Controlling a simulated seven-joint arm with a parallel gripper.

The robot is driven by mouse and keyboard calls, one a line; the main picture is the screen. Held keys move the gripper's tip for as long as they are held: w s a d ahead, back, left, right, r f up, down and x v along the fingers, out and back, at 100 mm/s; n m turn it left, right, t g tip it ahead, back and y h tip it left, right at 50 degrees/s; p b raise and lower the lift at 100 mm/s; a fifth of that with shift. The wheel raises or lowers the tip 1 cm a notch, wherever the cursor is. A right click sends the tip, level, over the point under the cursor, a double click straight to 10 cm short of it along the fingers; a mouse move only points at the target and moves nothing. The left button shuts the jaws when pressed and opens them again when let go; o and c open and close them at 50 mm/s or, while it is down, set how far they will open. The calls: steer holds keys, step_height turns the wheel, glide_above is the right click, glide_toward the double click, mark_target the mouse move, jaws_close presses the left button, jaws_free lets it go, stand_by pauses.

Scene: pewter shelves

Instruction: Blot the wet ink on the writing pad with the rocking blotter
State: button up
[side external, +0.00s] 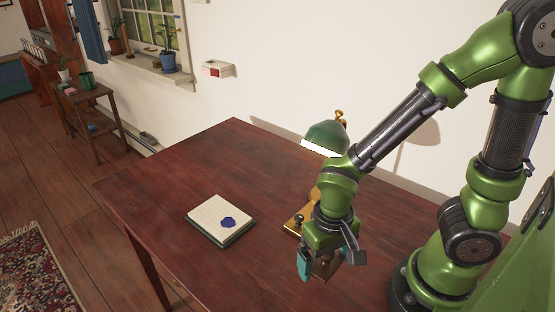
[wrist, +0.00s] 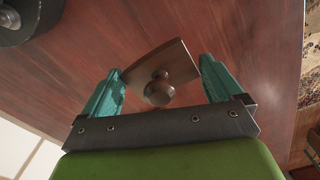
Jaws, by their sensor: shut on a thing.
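The writing pad (side external: 222,220) lies flat on the dark red wooden table, left of my gripper in the side view. A dark blue ink blot (side external: 228,222) shows on its lined cream page. My gripper (side external: 328,262), with teal fingers, points down over the table to the right of the pad. It is shut on the rocking blotter (side external: 323,269), which is partly hidden by the fingers there. In the wrist view the blotter (wrist: 176,62) is a brown wooden piece with a round knob, between the two fingers. I cannot tell its height above the table.
A desk lamp with a green shade (side external: 325,135) and a brass base (side external: 297,226) stands behind my gripper. The table (side external: 210,160) is bare around the pad and between it and my gripper. The table's left edge lies past the pad.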

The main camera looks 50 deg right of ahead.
steer(key=shift+d+f, duration=0.2)
steer(key=shift+f, duration=0.1)
steer(key=shift+m, duration=0.4)
steer(key=w, duration=0.7)
steer(key=w+a, duration=0.1)
steer(key=w, duration=0.5)
steer(key=w+a+r, duration=0.1)
steer(key=w, duration=0.6)
steer(key=shift+w, duration=0.3)
step_height(320, 180, up, 3)
glide_above(229, 223)
steer(key=shift+w+d+r+n, duration=0.1)
steer(key=shift+w+n, duration=0.15)
steer(key=shift+n, duration=0.05)
steer(key=shift+s, duration=0.15)
steer(key=shift+f, duration=2.85)
steer(key=shift+f, duration=0.6)
steer(key=shift+r, duration=0.1)
step_height(229, 223, up, 7)
